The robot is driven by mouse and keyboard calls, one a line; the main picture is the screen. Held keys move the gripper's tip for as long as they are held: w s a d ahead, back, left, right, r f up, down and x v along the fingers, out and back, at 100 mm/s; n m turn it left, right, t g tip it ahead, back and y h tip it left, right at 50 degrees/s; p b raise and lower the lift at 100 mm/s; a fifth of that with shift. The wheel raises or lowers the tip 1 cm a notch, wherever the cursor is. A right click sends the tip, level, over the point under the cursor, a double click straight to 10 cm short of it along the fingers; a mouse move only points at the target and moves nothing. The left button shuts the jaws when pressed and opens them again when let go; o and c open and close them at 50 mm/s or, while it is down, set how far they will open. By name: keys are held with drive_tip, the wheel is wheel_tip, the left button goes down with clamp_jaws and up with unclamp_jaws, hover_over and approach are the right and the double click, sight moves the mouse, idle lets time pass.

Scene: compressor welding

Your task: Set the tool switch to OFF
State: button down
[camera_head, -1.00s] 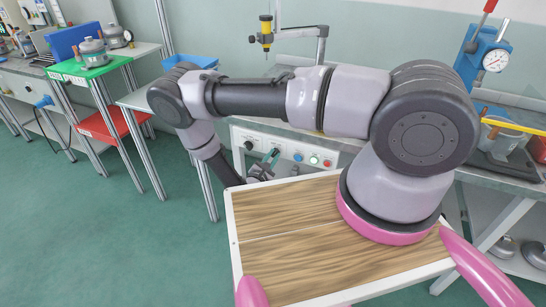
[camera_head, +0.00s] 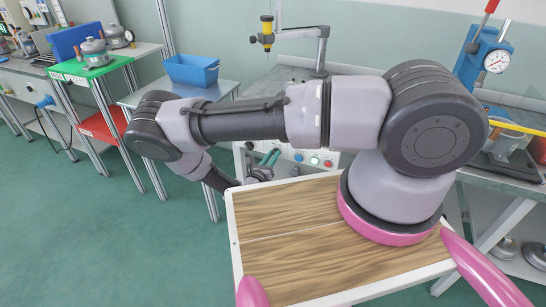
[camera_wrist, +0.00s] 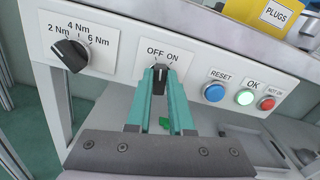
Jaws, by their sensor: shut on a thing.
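The tool switch (camera_wrist: 160,67) is a dark knob under the OFF and ON labels on the white control panel (camera_wrist: 118,66). In the wrist view my gripper (camera_wrist: 161,74) has its two teal fingers shut on the knob from both sides. The fingers hide much of the knob, so I cannot tell for certain which label it points at. In the head view my gripper (camera_head: 268,158) is at the panel front, partly hidden by the arm and the wooden top.
Left of the switch is a torque selector (camera_wrist: 70,54) marked 2, 4 and 6 Nm. A blue bin (camera_head: 192,70) stands on a side table.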

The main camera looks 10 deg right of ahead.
drive_tip(key=shift+a+n, duration=0.15)
drive_tip(key=shift+n, duration=1.75)
drive_tip(key=shift+f, duration=0.1)
drive_tip(key=c, duration=0.8)
unclamp_jaws()
